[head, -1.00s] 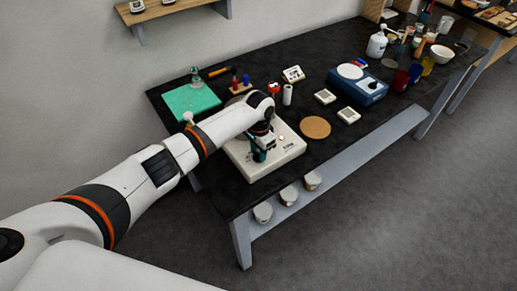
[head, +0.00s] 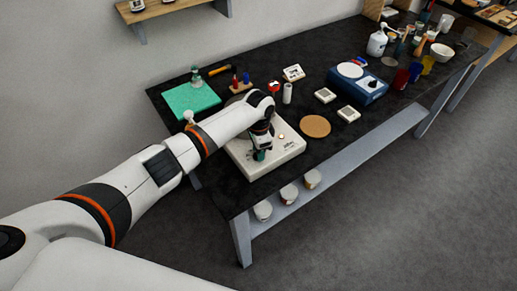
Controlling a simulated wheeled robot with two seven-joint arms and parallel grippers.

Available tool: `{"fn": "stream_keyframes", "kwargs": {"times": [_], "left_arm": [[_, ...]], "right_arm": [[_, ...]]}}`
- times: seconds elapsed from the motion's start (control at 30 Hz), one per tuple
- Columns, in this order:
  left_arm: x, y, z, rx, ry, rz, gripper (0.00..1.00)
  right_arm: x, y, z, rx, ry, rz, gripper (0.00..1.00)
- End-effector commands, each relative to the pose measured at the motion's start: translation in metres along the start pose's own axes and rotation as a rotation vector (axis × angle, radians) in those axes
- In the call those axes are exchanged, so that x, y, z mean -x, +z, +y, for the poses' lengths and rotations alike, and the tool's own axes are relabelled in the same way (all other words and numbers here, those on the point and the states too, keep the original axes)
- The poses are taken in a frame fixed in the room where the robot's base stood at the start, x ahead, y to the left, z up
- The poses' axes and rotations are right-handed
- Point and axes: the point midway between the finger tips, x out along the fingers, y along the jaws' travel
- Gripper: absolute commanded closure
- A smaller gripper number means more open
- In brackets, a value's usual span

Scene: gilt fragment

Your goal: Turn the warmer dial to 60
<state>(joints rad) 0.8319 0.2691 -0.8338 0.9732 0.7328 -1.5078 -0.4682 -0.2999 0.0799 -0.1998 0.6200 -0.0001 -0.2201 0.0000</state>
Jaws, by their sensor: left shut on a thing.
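The warmer appears to be the cream, flat box (head: 284,158) near the left front part of the black table. Small dark markings and a small round spot show on its top. My left arm reaches over it from the left. My left gripper (head: 261,154) points down at the top of the box, near its front, with greenish fingertips. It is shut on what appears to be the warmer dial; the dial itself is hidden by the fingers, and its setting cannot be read. My right gripper is not in view.
A green mat (head: 191,101) lies behind my arm. A cork disc (head: 315,126) lies right of the warmer. A blue device (head: 358,88) with a white plate and two small pale boxes stand farther right. White tubs (head: 289,193) stand on the lower shelf (head: 352,157).

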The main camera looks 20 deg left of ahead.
Motion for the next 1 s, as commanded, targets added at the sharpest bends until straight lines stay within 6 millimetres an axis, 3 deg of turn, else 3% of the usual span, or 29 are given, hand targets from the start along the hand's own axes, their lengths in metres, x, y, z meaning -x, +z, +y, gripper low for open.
{"fn": "stream_keyframes", "kwargs": {"times": [0.07,0.1,0.23,0.63,1.0], "left_arm": [[0.002,0.002,0.001,0.000,0.003,-0.006,0.88],[0.002,0.002,0.001,0.000,0.003,-0.006,0.64],[0.002,0.001,0.001,0.001,0.002,-0.005,0.44],[0.009,0.001,0.001,0.001,0.002,-0.005,0.44],[0.081,0.001,0.001,0.001,0.005,-0.007,0.44]], "right_arm": [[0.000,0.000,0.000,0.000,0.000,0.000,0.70],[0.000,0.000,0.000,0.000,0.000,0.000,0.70],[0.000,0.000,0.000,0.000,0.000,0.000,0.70],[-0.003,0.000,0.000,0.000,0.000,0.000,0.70],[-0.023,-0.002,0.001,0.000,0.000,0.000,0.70]]}}
